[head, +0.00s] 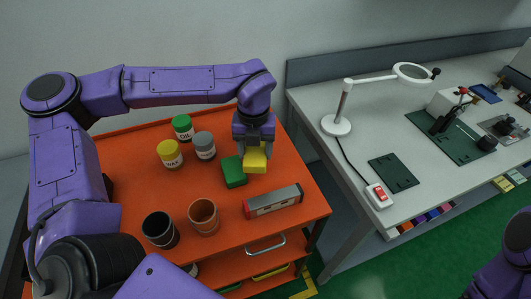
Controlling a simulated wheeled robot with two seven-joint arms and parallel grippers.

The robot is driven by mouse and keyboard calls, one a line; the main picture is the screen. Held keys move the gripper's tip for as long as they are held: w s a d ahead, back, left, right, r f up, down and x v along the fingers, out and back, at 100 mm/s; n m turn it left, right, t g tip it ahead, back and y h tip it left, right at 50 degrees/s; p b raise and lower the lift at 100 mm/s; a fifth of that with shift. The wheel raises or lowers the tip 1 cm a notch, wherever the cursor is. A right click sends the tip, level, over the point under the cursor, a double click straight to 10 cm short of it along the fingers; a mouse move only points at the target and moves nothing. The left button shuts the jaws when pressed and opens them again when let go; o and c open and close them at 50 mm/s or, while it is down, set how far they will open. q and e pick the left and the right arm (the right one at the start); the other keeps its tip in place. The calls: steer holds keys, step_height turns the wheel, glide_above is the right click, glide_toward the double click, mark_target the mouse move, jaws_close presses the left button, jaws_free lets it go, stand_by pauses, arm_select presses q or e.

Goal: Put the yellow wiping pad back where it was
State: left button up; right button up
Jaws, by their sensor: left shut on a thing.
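The yellow wiping pad (256,161) is between the fingers of my left gripper (255,148), which is shut on it from above. The pad is over the orange cart top (120,190), close to the right of a green pad (234,172). I cannot tell whether the yellow pad touches the cart top or hangs slightly above it. My right arm shows only as a purple part at the lower right edge, and its gripper is out of the picture.
Near the pads stand a green-lidded jar (183,128), a grey jar (204,146), a yellow-lidded jar (170,154), a black cup (160,230), a brown cup (204,216) and a grey-red box (273,201). A grey workbench (365,130) with a lamp (338,122) stands right.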

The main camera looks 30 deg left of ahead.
mark_target(264, 148)
arm_select(q)
steer(key=w+f, duration=0.4)
steer(key=shift+w+d+p, duration=0.15)
steer(key=shift+w+p, duration=0.05)
steer(key=shift+p, duration=0.1)
steer(key=shift+s+f, duration=0.2)
steer(key=shift+f, duration=0.35)
steer(key=shift+s+f, duration=0.15)
steer(key=shift+f, duration=0.7)
steer(key=shift+w+f, duration=0.15)
steer(key=shift+w, duration=0.05)
steer(key=shift+f, duration=0.1)
arm_select(e)
steer(key=shift+w+r, duration=0.35)
steer(key=shift+r, duration=0.2)
arm_select(q)
steer(key=o, duration=1)
arm_select(e)
steer(key=shift+s, duration=0.1)
